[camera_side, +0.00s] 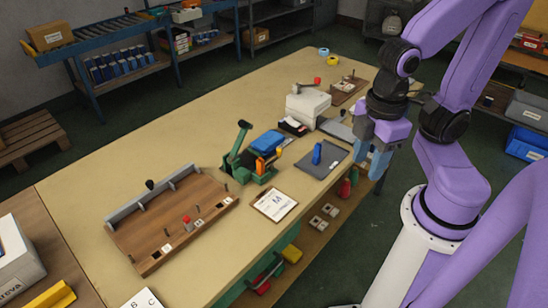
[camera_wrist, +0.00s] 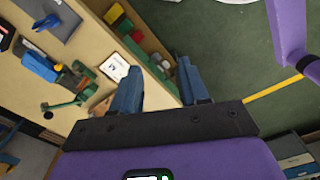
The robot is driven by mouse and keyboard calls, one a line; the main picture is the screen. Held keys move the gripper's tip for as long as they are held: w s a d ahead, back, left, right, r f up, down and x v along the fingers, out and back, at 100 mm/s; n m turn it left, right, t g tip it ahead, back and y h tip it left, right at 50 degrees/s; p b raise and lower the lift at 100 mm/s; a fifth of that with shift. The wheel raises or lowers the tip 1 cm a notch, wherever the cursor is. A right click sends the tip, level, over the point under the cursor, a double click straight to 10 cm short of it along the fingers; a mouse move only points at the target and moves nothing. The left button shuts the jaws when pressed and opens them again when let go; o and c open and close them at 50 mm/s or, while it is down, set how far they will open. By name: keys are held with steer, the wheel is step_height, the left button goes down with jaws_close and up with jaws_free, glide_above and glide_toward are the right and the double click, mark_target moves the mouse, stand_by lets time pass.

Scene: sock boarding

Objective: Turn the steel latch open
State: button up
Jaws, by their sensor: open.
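I cannot clearly pick out the steel latch; the parts are small. A wooden board (camera_side: 165,228) lies on the near left of the table, with a grey metal rail (camera_side: 152,197) along its back edge, a black knob (camera_side: 150,184) and small pegs and labels. A green lever device (camera_side: 240,160) with a black-tipped handle stands at mid-table; it also shows in the wrist view (camera_wrist: 72,100). My gripper (camera_side: 371,158) is open and empty, its blue fingers pointing down at the table's right edge, away from these. Both fingers show apart in the wrist view (camera_wrist: 158,85).
A clipboard (camera_side: 275,204) lies by the front edge. A white box (camera_side: 307,104) and a smaller wooden board (camera_side: 347,90) are farther back. The table's back left is clear.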

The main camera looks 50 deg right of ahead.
steer(key=w+a+g+h, duration=0.1)
steer(key=w+a+h, duration=0.15)
steer(key=w, duration=2.45)
steer(key=g+h, duration=0.1)
steer(key=h, duration=0.1)
glide_toward(279, 150)
steer(key=x, duration=0.8)
steer(key=shift+d+r, duration=0.1)
jaws_close()
